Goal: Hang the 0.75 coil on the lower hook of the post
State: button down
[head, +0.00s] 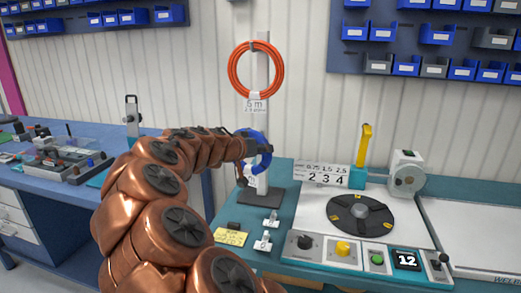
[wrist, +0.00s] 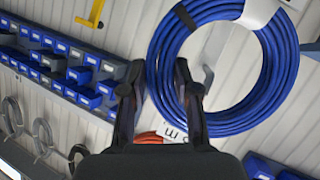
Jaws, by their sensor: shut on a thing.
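My gripper (wrist: 160,95) is shut on the rim of a blue coil (wrist: 277,72), one finger outside the ring and one inside it. The coil has a white tag (wrist: 262,10); its size is not readable. In the head view the blue coil (head: 265,157) is at the lower part of the white post (head: 262,120), partly hidden by my gripper (head: 246,146). A grey curved piece (wrist: 208,78), perhaps the lower hook, shows through the ring. I cannot tell whether the coil rests on a hook. An orange coil (head: 232,72) hangs on the upper hook.
The post's dark base (head: 270,199) stands on the teal bench. To its right are a number sign (head: 322,174), a black turntable (head: 360,215) and a yellow upright (head: 365,143). Small clips (head: 264,241) and a yellow note (head: 231,238) lie in front.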

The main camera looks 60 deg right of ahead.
jog(key=w+d+f+p, duration=0.1)
jog(key=w+d+f, duration=0.1)
jog(key=d, duration=0.5)
jog(key=shift+w+d+f+p, duration=0.25)
jog(key=shift+w+f+p, duration=0.1)
jog(key=shift+w, duration=0.05)
dwell(0.6)
dwell(0.5)
jog(key=shift+c, duration=0.7)
grip_release()
jog(key=shift+a, duration=0.1)
